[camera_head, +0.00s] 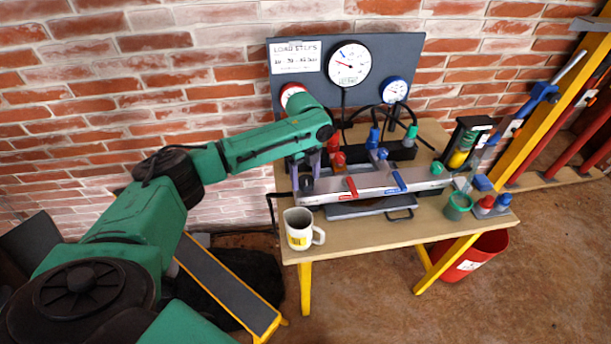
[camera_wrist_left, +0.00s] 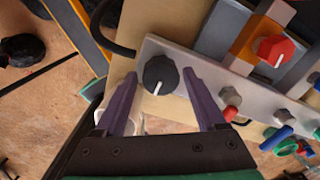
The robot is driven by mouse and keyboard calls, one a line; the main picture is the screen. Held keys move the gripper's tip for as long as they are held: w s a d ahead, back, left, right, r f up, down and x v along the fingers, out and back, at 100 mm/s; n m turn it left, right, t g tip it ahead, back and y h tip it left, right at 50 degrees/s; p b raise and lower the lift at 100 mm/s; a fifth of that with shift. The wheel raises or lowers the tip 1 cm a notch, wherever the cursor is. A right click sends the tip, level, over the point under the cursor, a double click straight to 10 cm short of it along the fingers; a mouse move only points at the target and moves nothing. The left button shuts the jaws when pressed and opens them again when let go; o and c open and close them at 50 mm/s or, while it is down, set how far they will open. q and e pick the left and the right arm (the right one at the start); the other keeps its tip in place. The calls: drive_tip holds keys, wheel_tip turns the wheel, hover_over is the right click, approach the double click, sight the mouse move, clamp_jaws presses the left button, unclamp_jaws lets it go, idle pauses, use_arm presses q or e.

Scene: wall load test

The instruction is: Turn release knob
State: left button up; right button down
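A round black knob (camera_wrist_left: 160,72) with a white pointer line sits at the end of a light grey metal manifold (camera_wrist_left: 216,90) in the left wrist view. In the head view the manifold (camera_head: 375,187) lies along the table. My left gripper (camera_head: 304,172) is over its left end, partly hidden by my own arm. In the left wrist view its two purple fingers (camera_wrist_left: 160,80) are open, with tips on either side of the knob. Both tips look clear of it; their depth relative to it is hard to tell. My right gripper is out of view.
A red knob (camera_wrist_left: 273,48) stands beside the manifold. A white mug (camera_head: 298,228) is at the table's left front corner. Gauges (camera_head: 349,64) and a sign (camera_head: 295,57) are on the back panel. A green cup (camera_head: 457,206) stands at right, a red bin (camera_head: 475,255) below.

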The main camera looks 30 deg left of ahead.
use_arm(q)
drive_tip(key=c, duration=0.9)
drive_tip(key=shift+r, duration=0.1)
drive_tip(key=shift+c, duration=0.2)
drive_tip(key=shift+r+n+p, duration=0.1)
drive_tip(key=shift+n+p, duration=0.3)
drive_tip(key=shift+p, duration=0.4)
drive_tip(key=n+p, duration=0.4)
drive_tip(key=p, duration=0.1)
drive_tip(key=shift+r+n+p, duration=0.1)
drive_tip(key=shift+n+p, duration=0.2)
drive_tip(key=shift+p, duration=0.1)
drive_tip(key=shift+n+p, duration=0.8)
drive_tip(key=shift+n, duration=0.1)
drive_tip(key=n+p, duration=0.3)
drive_tip(key=n, duration=0.2)
drive_tip(key=shift+n+p, duration=0.3)
drive_tip(key=shift+p, duration=0.05)
drive_tip(key=shift+n+p, duration=0.55)
drive_tip(key=shift+n, duration=0.65)
drive_tip(key=shift+n+p, duration=0.45)
drive_tip(key=shift+n, duration=0.85)
drive_tip(key=shift+w+f, duration=0.1)
drive_tip(key=shift+f, duration=0.1)
